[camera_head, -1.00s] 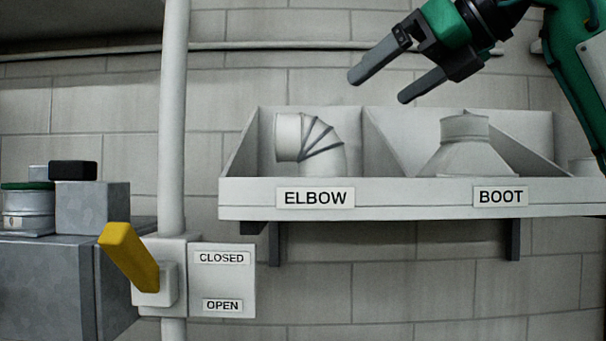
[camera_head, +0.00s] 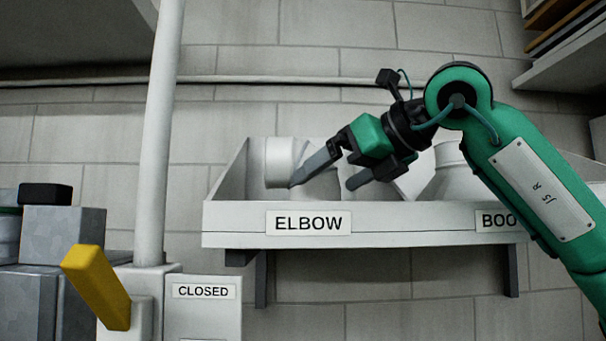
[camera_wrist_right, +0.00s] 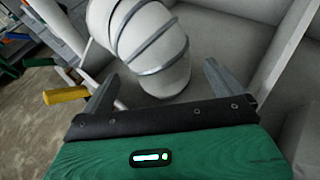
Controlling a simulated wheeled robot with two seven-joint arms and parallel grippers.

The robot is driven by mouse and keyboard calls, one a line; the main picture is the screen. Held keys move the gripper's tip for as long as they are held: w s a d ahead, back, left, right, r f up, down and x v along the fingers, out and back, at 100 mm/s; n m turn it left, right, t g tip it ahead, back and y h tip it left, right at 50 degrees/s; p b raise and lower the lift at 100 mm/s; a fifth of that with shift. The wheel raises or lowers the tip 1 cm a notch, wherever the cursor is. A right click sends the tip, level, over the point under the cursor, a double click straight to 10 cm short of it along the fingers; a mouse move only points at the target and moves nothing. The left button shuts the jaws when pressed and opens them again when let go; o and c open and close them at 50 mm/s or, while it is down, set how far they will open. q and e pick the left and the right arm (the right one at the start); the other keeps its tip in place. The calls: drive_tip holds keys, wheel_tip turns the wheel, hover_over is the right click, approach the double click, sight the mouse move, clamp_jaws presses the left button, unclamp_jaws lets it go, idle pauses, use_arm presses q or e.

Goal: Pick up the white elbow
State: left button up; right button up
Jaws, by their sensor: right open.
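The white elbow (camera_head: 281,160) stands in the ELBOW compartment of the wall bin, partly hidden behind my right gripper (camera_head: 321,186) in the head view. My right gripper is open, with its two grey fingers pointing down and left at the elbow. In the right wrist view the elbow (camera_wrist_right: 140,40), with grey seam bands, lies ahead of the open fingers (camera_wrist_right: 157,80), its lower end between their tips. No grip on it shows. My left gripper is not in view.
The white bin (camera_head: 240,222) has a front lip and side walls around the elbow. A boot (camera_head: 452,180) sits in the compartment to the right, partly behind my arm. A white vertical pipe (camera_head: 158,150) and a yellow lever (camera_head: 96,287) stand at the left.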

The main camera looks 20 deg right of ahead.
sight(313, 193)
drive_tip(key=shift+w+a+f, duration=0.15)
drive_tip(key=shift+w, duration=0.2)
drive_tip(key=p+x, duration=0.3)
drive_tip(key=x, duration=0.1)
drive_tip(key=shift+w, duration=0.15)
drive_tip(key=shift+w+a+f, duration=0.15)
drive_tip(key=shift+w+f, duration=0.15)
drive_tip(key=shift+w, duration=0.1)
drive_tip(key=shift+s, duration=0.15)
drive_tip(key=shift+c, duration=0.3)
drive_tip(key=c, duration=1.1)
